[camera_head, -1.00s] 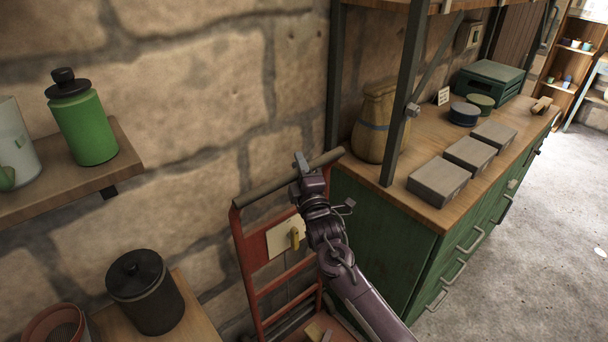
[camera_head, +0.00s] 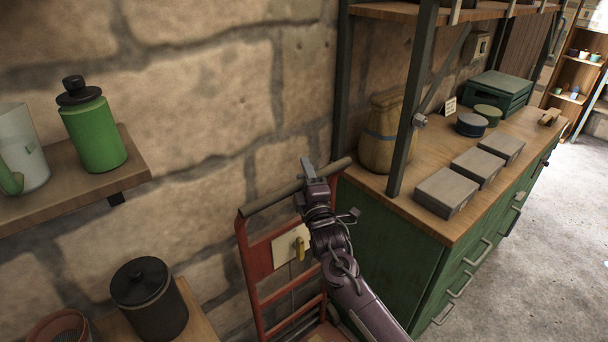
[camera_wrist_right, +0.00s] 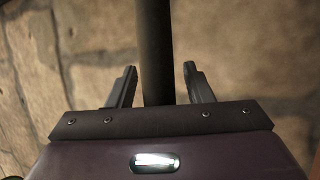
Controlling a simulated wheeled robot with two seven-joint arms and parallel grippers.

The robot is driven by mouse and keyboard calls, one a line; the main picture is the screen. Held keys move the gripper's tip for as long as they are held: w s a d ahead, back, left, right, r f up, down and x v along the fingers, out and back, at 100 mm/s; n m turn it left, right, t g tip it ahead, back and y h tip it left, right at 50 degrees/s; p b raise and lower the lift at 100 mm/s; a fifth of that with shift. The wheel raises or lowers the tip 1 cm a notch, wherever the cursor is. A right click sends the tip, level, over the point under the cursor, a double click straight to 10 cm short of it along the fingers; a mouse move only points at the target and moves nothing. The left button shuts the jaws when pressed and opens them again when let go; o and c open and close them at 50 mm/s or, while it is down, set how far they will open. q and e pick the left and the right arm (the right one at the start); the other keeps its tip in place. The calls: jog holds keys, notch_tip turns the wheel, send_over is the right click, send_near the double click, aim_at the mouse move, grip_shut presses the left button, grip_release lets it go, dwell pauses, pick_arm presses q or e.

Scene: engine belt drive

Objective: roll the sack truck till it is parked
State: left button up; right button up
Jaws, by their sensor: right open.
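The sack truck (camera_head: 252,262) is a red frame with a dark bar handle (camera_head: 270,199) across its top, standing upright against the stone wall, left of the green cabinet. A pale plate with a yellow piece (camera_head: 299,249) is on its frame. My right gripper (camera_head: 308,172) is at the handle, right of its middle. In the right wrist view the handle (camera_wrist_right: 155,50) runs between the two open fingers (camera_wrist_right: 158,88), with a gap on each side. The truck's lower part is cut off by the picture edge. My left gripper is not in view.
The green cabinet (camera_head: 390,255) with a wooden top stands close on the right, holding a sack (camera_head: 385,135) and several grey boxes (camera_head: 447,191). A wall shelf (camera_head: 80,180) with a green canister (camera_head: 93,130) is at left. Bare floor (camera_head: 560,230) lies at far right.

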jog(key=b+v, duration=0.1)
jog(key=v, duration=0.6)
jog(key=shift+s, duration=0.2)
jog(key=shift+f, duration=0.15)
jog(key=s+d+f+m+g+h, duration=0.1)
jog(key=s+d+f+m+g, duration=0.25)
jog(key=f, duration=0.95)
jog(key=s+d+f+m+g+h, duration=0.1)
jog(key=s+d+f+m+g, duration=0.3)
jog(key=f, duration=0.9)
jog(key=s+d+f+g, duration=0.15)
jog(key=s+f, duration=0.45)
jog(key=f, duration=0.7)
jog(key=s+d+f+m+g+h, duration=0.1)
jog(key=s+d+f+m+g, duration=0.15)
jog(key=s+f, duration=0.65)
jog(key=s+d+f+m+g, duration=0.1)
jog(key=s+f+m+g, duration=0.15)
jog(key=s+f, duration=0.65)
jog(key=s+d+f+m+g, duration=0.1)
jog(key=s+f+m+g, duration=0.1)
jog(key=s, duration=0.9)
jog(key=s+d+f+m+g, duration=0.2)
jog(key=s+g, duration=0.1)
jog(key=s, duration=0.9)
jog(key=shift+s+h, duration=0.2)
jog(key=shift+h, duration=0.1)
jog(key=shift+f, duration=0.15)
